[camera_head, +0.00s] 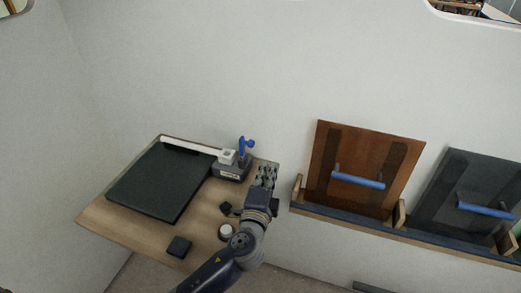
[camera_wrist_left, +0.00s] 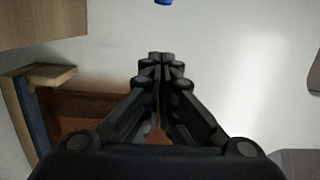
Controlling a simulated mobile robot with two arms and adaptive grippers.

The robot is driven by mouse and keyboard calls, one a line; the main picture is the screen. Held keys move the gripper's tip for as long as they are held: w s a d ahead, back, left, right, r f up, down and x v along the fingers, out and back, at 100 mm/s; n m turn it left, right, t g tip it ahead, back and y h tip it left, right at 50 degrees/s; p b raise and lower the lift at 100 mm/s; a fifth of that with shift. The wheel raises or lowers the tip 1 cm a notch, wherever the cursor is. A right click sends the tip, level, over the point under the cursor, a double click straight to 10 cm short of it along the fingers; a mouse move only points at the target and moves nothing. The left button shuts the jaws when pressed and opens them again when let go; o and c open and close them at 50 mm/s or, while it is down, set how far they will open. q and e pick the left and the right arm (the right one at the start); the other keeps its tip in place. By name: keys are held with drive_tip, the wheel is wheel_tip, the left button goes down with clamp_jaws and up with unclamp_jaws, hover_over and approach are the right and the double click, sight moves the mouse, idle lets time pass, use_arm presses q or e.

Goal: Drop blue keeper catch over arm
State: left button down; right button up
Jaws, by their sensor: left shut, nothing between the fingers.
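The blue keeper catch (camera_head: 244,146) stands raised at the right end of the board, on a dark block with a white fitting (camera_head: 227,157). A white arm (camera_head: 189,145) runs from the board's back left corner to this fitting. My left gripper (camera_head: 267,170) is just right of the block, apart from the catch as far as I can tell. In the left wrist view its fingers (camera_wrist_left: 160,62) are together with nothing between them. A small blue piece (camera_wrist_left: 163,2), likely the catch, is cut off at that view's top edge. My right gripper is not in view.
A dark flat panel (camera_head: 155,184) covers much of the wooden board (camera_head: 100,213). A dark square block (camera_head: 179,246) and a white round piece (camera_head: 225,231) lie near its front. A brown panel (camera_head: 363,165) and a grey panel (camera_head: 470,200) with blue handles stand in a rack at right.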

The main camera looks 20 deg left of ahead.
use_arm(q)
drive_tip(key=w+a+p, duration=0.2)
drive_tip(key=w+a, duration=0.2)
drive_tip(key=w, duration=0.3)
drive_tip(key=shift+w+a+f+p, duration=0.15)
drive_tip(key=shift+a+p, duration=0.1)
drive_tip(key=shift+p, duration=0.1)
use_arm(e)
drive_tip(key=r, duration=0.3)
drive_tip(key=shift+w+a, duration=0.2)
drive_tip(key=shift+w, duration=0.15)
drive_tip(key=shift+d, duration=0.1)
use_arm(q)
drive_tip(key=shift+w, duration=0.1)
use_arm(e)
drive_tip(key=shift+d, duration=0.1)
